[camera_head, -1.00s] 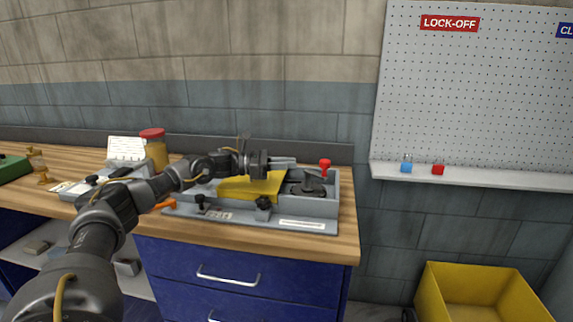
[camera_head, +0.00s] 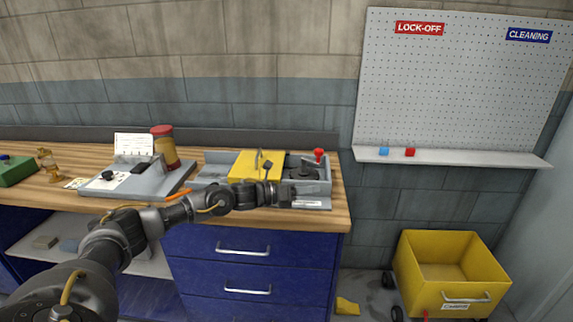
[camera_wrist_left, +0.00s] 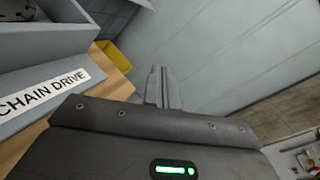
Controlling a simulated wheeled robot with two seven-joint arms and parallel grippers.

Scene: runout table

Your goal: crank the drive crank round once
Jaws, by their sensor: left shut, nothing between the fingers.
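The drive crank (camera_head: 319,155) has a red knob and stands at the right end of a grey chain drive box (camera_head: 325,187) on the bench. A dark round part (camera_head: 303,172) sits inside the box by the crank. A yellow cover (camera_head: 245,163) lies over the box's middle. My left gripper (camera_head: 312,203) is shut and empty at the front right of the box, below and apart from the red knob. In the left wrist view its closed fingers (camera_wrist_left: 162,88) point past the box's "CHAIN DRIVE" label (camera_wrist_left: 42,92). My right gripper is not in view.
A grey stand with a card (camera_head: 134,146) and a red-lidded jar (camera_head: 165,148) are left on the wooden bench. A yellow wheeled bin (camera_head: 450,290) stands on the floor at right. A shelf (camera_head: 470,158) with small blue and red items hangs beneath the pegboard.

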